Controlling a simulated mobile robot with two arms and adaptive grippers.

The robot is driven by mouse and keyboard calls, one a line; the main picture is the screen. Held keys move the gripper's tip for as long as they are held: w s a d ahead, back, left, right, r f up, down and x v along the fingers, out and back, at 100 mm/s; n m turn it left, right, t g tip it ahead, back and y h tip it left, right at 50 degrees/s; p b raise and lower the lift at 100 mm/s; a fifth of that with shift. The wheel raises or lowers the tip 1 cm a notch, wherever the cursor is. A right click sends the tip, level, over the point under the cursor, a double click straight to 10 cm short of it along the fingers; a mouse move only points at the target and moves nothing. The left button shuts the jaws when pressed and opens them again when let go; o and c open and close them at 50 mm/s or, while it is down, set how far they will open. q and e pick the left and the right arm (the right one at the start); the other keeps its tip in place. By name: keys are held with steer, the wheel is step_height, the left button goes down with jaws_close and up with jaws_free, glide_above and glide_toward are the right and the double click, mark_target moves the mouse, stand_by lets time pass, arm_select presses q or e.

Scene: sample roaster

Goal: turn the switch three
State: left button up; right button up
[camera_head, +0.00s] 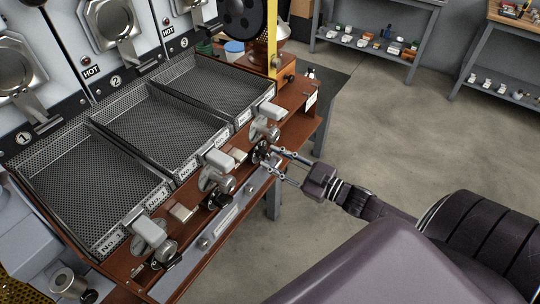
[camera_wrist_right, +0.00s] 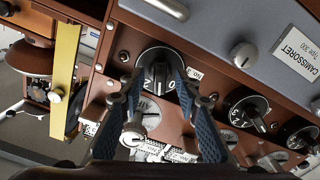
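The third switch is a black round knob (camera_head: 262,152) on the brown front panel near the bin at the far end of the row. In the right wrist view its black dial (camera_wrist_right: 158,68) has white numbers and sits between my fingers. My right gripper (camera_head: 276,161) reaches in from the right, its fingers apart. In the wrist view the blue-padded fingertips (camera_wrist_right: 157,82) lie on either side of the dial and cover part of its rim. Whether they touch it is unclear. My left gripper is not in view.
Two more black dials (camera_wrist_right: 249,112) (camera_wrist_right: 300,135) sit along the panel. Perforated metal bins (camera_head: 160,110) with protruding metal handles (camera_head: 220,158) line the roaster. A yellow upright (camera_head: 272,38) stands beyond the knob. Open floor (camera_head: 400,130) lies to the right, with shelves behind.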

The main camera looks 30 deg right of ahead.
steer(key=shift+x, duration=0.75)
steer(key=shift+c, duration=0.2)
jaws_close()
steer(key=n, duration=0.4)
steer(key=shift+n, duration=2.3)
